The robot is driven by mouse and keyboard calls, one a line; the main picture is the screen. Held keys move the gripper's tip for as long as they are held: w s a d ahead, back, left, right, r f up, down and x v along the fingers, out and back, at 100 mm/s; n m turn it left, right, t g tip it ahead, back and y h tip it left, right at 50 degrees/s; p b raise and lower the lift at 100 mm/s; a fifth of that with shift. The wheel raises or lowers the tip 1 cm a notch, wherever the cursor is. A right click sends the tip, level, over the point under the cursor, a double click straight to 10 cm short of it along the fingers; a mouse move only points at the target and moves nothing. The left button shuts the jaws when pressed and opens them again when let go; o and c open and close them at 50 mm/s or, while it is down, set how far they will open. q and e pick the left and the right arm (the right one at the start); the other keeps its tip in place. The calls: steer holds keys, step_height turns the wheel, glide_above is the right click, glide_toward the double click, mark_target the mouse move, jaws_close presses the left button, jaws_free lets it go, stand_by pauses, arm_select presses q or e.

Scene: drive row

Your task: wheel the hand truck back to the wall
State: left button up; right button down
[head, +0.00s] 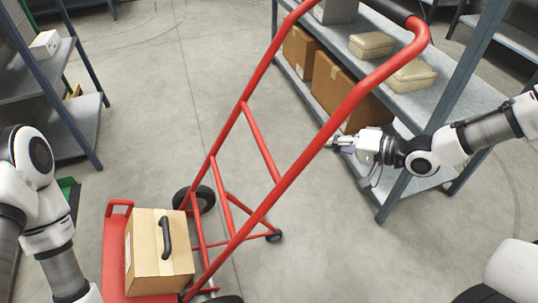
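The red hand truck (266,204) stands in the middle of the head view, its frame running from the lower left to the upper right. A black grip sleeve covers part of its top bar. Its black wheels are near the floor. A cardboard box (145,260) with a black handle sits on its red base plate. My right gripper (338,142) is beside the right rail of the frame, reaching in from the right; I cannot tell whether it touches the rail or how far its fingers are apart. My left arm shows at the lower left, but its gripper is out of view.
A grey shelf rack (455,105) with cardboard boxes and tan packages stands at the right, close behind the truck's frame and my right arm. Another rack (75,115) with a white box (45,44) stands at the left. Open concrete floor (150,110) lies between them.

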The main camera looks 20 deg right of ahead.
steer(key=w+a+f+b, duration=0.4)
steer(key=w+a+b, duration=0.2)
steer(key=a, duration=0.4)
steer(key=shift+w+f, duration=0.15)
steer(key=shift+a, duration=0.1)
